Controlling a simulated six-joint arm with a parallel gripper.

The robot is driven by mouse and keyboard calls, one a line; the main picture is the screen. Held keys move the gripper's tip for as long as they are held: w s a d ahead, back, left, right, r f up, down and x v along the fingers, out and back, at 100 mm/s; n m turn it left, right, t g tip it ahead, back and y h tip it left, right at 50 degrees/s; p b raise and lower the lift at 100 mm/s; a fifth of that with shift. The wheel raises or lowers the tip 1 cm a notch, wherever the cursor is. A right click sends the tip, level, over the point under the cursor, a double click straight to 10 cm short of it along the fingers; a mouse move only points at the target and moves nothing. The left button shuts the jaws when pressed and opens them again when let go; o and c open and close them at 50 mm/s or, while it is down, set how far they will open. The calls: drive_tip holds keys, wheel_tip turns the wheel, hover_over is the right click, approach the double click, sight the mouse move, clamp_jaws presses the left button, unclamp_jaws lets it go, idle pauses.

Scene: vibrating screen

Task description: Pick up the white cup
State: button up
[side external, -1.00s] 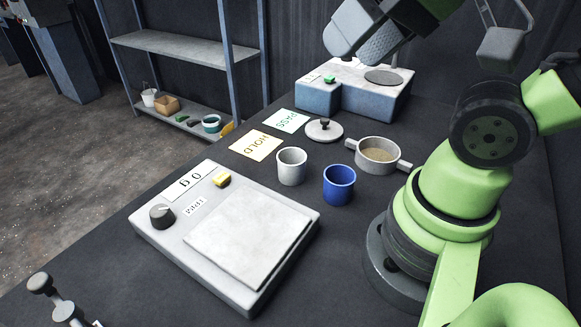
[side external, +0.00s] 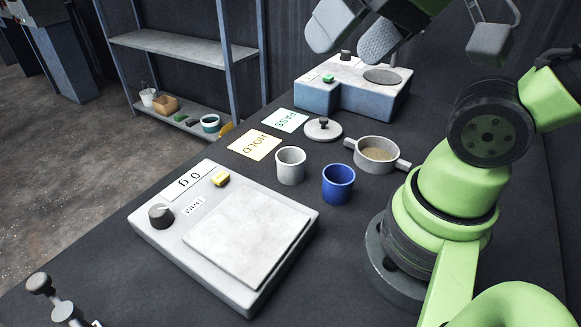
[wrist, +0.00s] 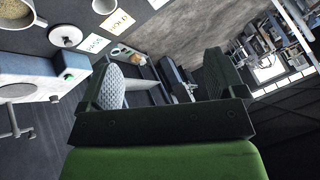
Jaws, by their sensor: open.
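The white cup (side external: 290,167) stands upright on the dark table, left of the blue cup (side external: 338,184). In the wrist view, only part of the white cup (wrist: 104,5) shows at the top edge. My gripper (side external: 353,38) is open and empty, high above the back of the table near the blue-and-white machine, well away from the cup. In the wrist view, the fingers of my gripper (wrist: 165,82) are wide apart with nothing between them.
A two-handled pot (side external: 395,160) with grainy contents stands right of the cups, and a lid (side external: 323,131) lies behind. A scale (side external: 160,240) fills the front left. HOLD (side external: 254,145) and PASS (side external: 286,121) cards lie behind the white cup. The blue-and-white machine (side external: 350,100) stands at the back.

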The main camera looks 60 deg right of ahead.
drive_tip(key=w+d+f+n+g, duration=0.1)
drive_tip(key=w+d+f+g, duration=0.15)
drive_tip(key=w, duration=0.35)
drive_tip(key=n+g+h, duration=0.2)
drive_tip(key=n+g, duration=0.2)
drive_tip(key=g, duration=0.1)
hover_over(289, 160)
drive_tip(key=s+a, duration=0.2)
drive_tip(key=shift+t, duration=0.25)
drive_tip(key=f, duration=2)
drive_tip(key=shift+w+a+f, duration=0.1)
drive_tip(key=shift+w+f, duration=0.15)
drive_tip(key=shift+f, duration=0.15)
wheel_tip(289, 160, down, 6)
drive_tip(key=shift+r, duration=0.15)
drive_tip(key=c, duration=1)
